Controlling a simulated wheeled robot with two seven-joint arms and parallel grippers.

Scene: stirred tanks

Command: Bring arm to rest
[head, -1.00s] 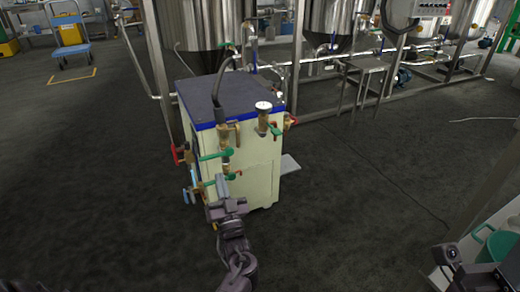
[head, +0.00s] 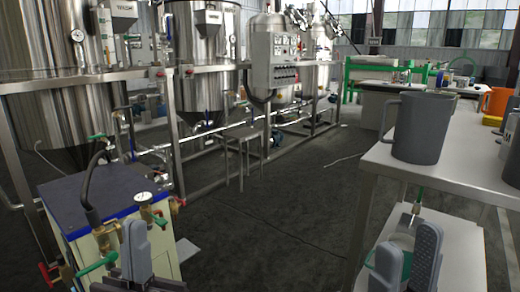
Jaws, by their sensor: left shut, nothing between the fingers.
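My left gripper (head: 137,248) points up at the lower left, its grey fingers together and empty. It shows in front of the cream box (head: 172,232) with the dark, blue-edged top. A green-handled valve (head: 97,265) on the box shows just left of the fingers; I cannot tell the gap between them. My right gripper (head: 407,262) points up at the lower right. Its two ribbed grey fingers stand apart with nothing visibly held between them.
A white table (head: 455,165) with a large grey mug (head: 418,127) stands at the right, above a lower shelf (head: 460,250). Steel tanks (head: 205,60) and a small metal stand (head: 238,150) are behind. The dark floor (head: 270,235) between my grippers is clear.

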